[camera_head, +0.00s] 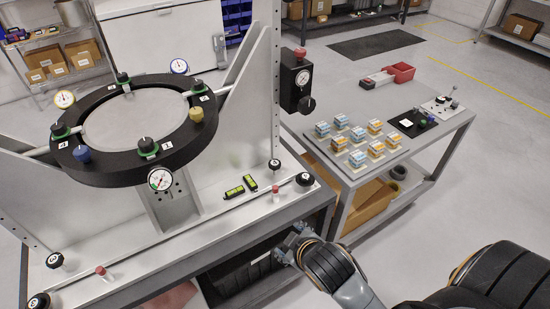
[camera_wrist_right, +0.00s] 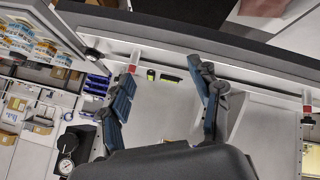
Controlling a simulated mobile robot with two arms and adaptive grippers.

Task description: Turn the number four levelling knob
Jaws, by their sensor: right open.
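The black levelling knobs sit on the fixture's grey base plate (camera_head: 215,215). One black knob (camera_head: 305,179) is at its right front corner and another (camera_head: 275,165) is farther back. Two more, a black knob (camera_head: 55,260) and a lower black knob (camera_head: 39,302), are at the left. Their numbers are too small to read surely. My right gripper (camera_head: 297,240) is in front of the base's right part, apart from the knobs. In the right wrist view it (camera_wrist_right: 162,70) is open and empty, and a black knob (camera_wrist_right: 92,53) shows left of its fingers. My left gripper is out of view.
A black ring (camera_head: 105,170) with dial gauges and coloured knobs stands above the base. A side table (camera_head: 440,150) with several small boxes stands at the right.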

